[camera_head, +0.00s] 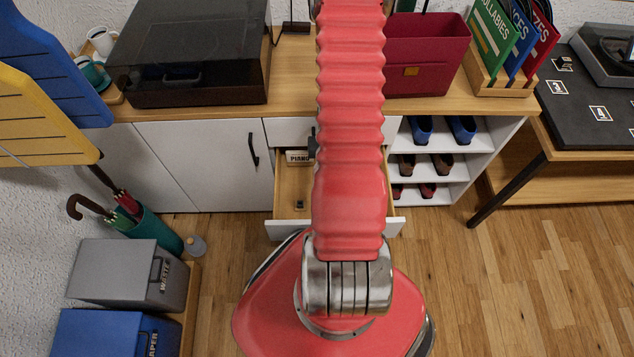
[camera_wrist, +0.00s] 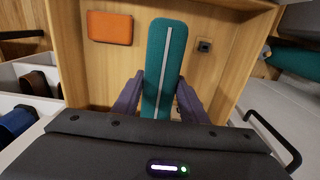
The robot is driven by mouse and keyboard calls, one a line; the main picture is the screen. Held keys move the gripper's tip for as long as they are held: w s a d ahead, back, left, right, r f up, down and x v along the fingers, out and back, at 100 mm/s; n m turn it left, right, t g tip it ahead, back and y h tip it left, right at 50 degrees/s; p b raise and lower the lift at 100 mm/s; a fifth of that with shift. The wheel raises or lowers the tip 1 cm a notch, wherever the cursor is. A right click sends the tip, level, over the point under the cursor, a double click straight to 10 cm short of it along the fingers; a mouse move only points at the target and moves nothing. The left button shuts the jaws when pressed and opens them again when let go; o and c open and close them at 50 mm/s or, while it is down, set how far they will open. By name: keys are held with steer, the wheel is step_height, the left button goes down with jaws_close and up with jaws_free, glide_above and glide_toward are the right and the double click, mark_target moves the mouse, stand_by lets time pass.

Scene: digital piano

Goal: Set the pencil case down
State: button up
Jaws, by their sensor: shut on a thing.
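The teal pencil case (camera_wrist: 157,48), with a pale zip down its length, stands out between the fingers of my gripper (camera_wrist: 160,88) in the wrist view. My gripper is shut on it, one dark finger at each side. The case is over the open wooden drawer (camera_wrist: 216,84); whether it touches the drawer floor I cannot tell. In the head view my red arm covers the case and most of my gripper. The pulled-out drawer shows there too (camera_head: 289,185), below the cabinet top.
An orange flat item (camera_wrist: 110,27) lies in the drawer left of the case, and a small dark square item (camera_wrist: 204,45) right of it. A shoe shelf (camera_head: 448,168) stands right of the drawer. A closed white cabinet door (camera_head: 205,160) is at its left.

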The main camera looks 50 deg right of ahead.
steer(key=f, duration=0.7)
steer(key=shift+w+a+f, duration=0.25)
steer(key=shift+w+a, duration=0.1)
steer(key=shift+w, duration=0.05)
steer(key=shift+f, duration=0.25)
steer(key=shift+f, duration=2)
steer(key=o, duration=1.1)
steer(key=shift+f, duration=0.1)
steer(key=shift+s+r, duration=0.1)
steer(key=shift+r, duration=6)
